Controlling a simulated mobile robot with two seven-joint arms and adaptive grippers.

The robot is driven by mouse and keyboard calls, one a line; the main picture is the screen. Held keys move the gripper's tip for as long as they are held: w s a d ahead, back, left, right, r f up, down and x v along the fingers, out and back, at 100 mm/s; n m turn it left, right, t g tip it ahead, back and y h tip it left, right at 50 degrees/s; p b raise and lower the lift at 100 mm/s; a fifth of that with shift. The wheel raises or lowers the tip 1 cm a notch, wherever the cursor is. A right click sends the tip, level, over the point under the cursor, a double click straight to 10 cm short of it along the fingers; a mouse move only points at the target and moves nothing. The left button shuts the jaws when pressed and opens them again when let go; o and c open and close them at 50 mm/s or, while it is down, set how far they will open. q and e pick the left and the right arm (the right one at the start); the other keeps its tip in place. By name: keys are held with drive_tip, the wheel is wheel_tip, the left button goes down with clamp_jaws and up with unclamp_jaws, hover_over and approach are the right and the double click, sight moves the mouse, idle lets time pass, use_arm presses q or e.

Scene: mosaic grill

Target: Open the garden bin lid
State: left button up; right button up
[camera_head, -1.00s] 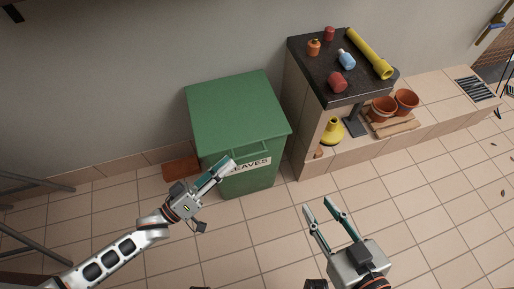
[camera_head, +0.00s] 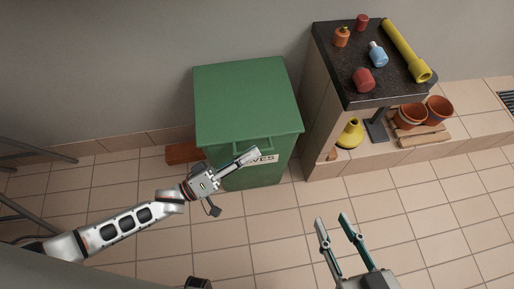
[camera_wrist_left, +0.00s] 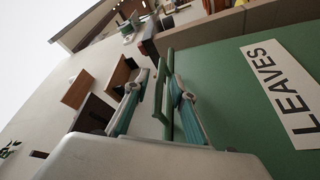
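The green garden bin (camera_head: 262,175) stands against the wall, its lid (camera_head: 245,95) down flat. A handle bar (camera_head: 253,143) juts from its front above the white LEAVES label (camera_head: 268,160). My left gripper (camera_head: 250,156) is at the bin's front, just below the handle, partly covering the label. In the left wrist view its fingers (camera_wrist_left: 160,80) are apart, with the green handle bar (camera_wrist_left: 168,110) appearing between them; contact is unclear. The label (camera_wrist_left: 285,92) is to the right there. My right gripper (camera_head: 332,219) is open and empty over the floor, away from the bin.
A dark-topped counter (camera_head: 352,88) stands right of the bin, holding red and orange jars, a blue bottle (camera_head: 377,54) and a yellow tube (camera_head: 405,50). Terracotta pots (camera_head: 410,116) sit on the low ledge. A brick-coloured block (camera_head: 184,153) lies left of the bin. The front floor is clear.

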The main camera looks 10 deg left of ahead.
use_arm(q)
drive_tip(key=shift+x, duration=1.2)
